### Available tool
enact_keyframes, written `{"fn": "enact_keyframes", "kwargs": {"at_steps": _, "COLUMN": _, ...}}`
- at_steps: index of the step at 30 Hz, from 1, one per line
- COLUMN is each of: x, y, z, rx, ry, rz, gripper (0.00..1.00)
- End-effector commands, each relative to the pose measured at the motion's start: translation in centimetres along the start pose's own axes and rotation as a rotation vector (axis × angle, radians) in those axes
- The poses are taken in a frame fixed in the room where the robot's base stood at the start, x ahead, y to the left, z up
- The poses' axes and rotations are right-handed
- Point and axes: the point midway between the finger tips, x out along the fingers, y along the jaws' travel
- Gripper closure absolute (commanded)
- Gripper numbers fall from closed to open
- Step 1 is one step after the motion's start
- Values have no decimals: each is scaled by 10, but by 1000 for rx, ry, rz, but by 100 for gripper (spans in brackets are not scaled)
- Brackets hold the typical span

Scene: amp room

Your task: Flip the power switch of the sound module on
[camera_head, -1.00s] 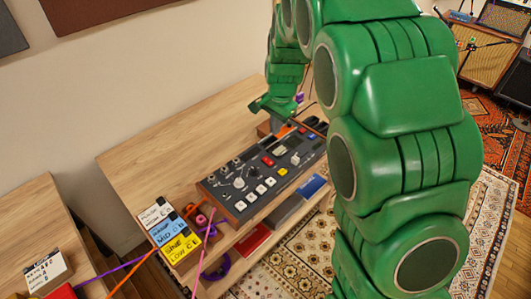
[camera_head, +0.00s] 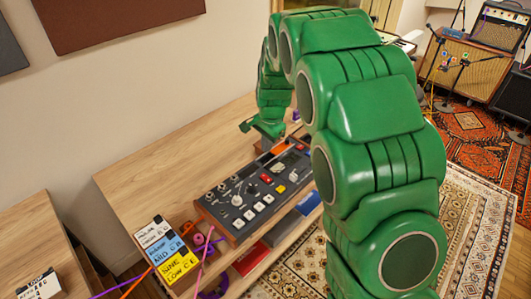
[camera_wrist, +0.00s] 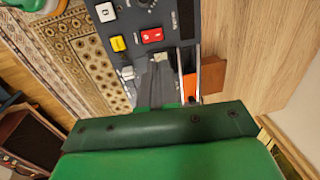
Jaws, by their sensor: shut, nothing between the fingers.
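The sound module (camera_head: 225,212) is a dark panel with knobs, white and coloured buttons and a wooden edge, lying on the wooden desk. A red rocker switch with white marks (camera_wrist: 152,35) shows on its panel in the wrist view; I cannot read its position. My gripper (camera_wrist: 160,75) is shut and empty, with its fingers over the end of the panel near an orange part (camera_wrist: 190,86). The rocker lies beyond the fingertips, apart from them in the picture. In the head view my gripper is above the module's far end, and its fingertips are hard to make out.
A yellow button (camera_wrist: 118,43) and a white button (camera_wrist: 105,12) are near the red rocker. The desk top (camera_head: 150,170) behind the module is clear. Amplifiers (camera_head: 460,75) stand at the back right.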

Motion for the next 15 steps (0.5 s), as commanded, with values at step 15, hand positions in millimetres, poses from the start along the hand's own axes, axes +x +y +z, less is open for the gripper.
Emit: {"fn": "enact_keyframes", "kwargs": {"at_steps": 15, "x": 74, "y": 0, "z": 0, "rx": 0, "ry": -1, "rz": 0, "gripper": 100}}
